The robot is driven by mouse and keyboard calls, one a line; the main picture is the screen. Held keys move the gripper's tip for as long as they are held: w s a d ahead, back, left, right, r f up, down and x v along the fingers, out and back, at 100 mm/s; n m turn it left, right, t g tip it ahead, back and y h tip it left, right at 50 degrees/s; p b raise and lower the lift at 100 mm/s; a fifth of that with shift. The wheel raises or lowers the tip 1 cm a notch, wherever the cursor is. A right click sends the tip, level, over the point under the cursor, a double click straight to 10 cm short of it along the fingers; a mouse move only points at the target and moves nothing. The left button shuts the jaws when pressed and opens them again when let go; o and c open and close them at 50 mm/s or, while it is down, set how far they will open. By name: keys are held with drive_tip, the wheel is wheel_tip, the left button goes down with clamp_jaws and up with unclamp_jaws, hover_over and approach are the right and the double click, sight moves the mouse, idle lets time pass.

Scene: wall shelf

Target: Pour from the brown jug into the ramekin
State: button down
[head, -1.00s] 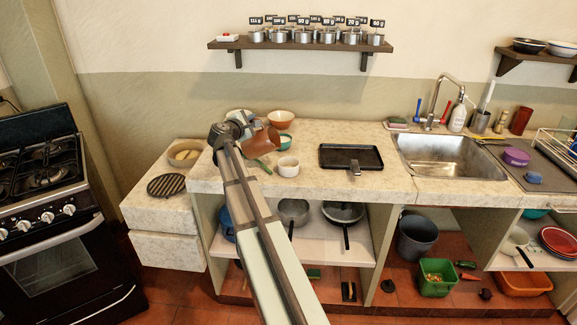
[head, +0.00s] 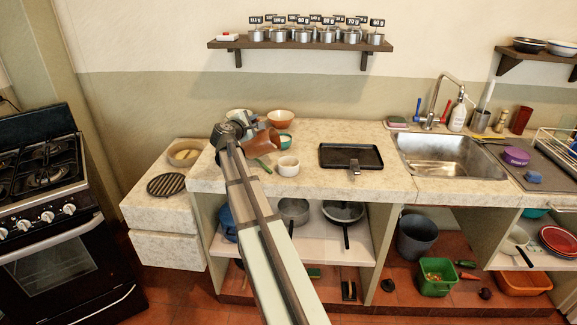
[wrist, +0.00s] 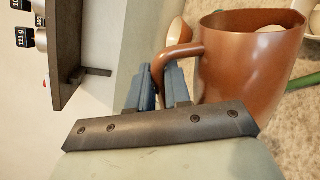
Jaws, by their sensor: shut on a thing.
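The brown jug (head: 262,142) is held above the left end of the counter, partly hidden by my arm in the head view. In the wrist view the brown jug (wrist: 250,60) fills the upper right, and my gripper (wrist: 165,85) is shut on its handle. In the head view my gripper (head: 243,130) is just left of the jug, its fingers mostly hidden. The jug looks tilted to the right in the head view. The white ramekin (head: 287,166) stands on the counter, just right of and in front of the jug. The ramekin's inside is too small to read.
An orange bowl (head: 280,118) and a teal bowl (head: 285,140) stand behind the ramekin. A green-handled thing (head: 263,163) lies left of it. A black tray pan (head: 350,156) lies to the right. A wall shelf (head: 300,45) with several small pots hangs above.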

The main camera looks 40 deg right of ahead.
drive_tip(key=shift+s+d+m+y, duration=0.3)
drive_tip(key=shift+s+d+m, duration=0.15)
drive_tip(key=shift+s+m, duration=0.25)
idle(1.3)
drive_tip(key=shift+s+d+r+m+t+p, duration=0.3)
drive_tip(key=shift+s+d+m+p, duration=0.25)
drive_tip(key=shift+s, duration=0.3)
idle(1.6)
drive_tip(key=shift+w, duration=0.1)
drive_tip(key=w, duration=0.1)
drive_tip(key=w+a+n, duration=0.2)
drive_tip(key=shift+w+f, duration=0.1)
drive_tip(key=shift+f, duration=0.2)
drive_tip(key=shift+n, duration=0.25)
drive_tip(key=shift+w+a+r+n+g+h+b, duration=0.2)
drive_tip(key=shift+w+a+n+g+h+b, duration=0.1)
drive_tip(key=shift+w+n+g+h+b, duration=0.15)
drive_tip(key=shift+w+a+f+n, duration=0.1)
drive_tip(key=shift+w+a+n, duration=0.3)
drive_tip(key=shift+n, duration=0.45)
drive_tip(key=w+a+f+n+h+b, duration=0.2)
drive_tip(key=w+a+f+n, duration=0.2)
drive_tip(key=w+f+n, duration=0.2)
drive_tip(key=shift+w+a+f+n, duration=0.15)
drive_tip(key=shift+w+f+n, duration=0.25)
drive_tip(key=shift+n, duration=1)
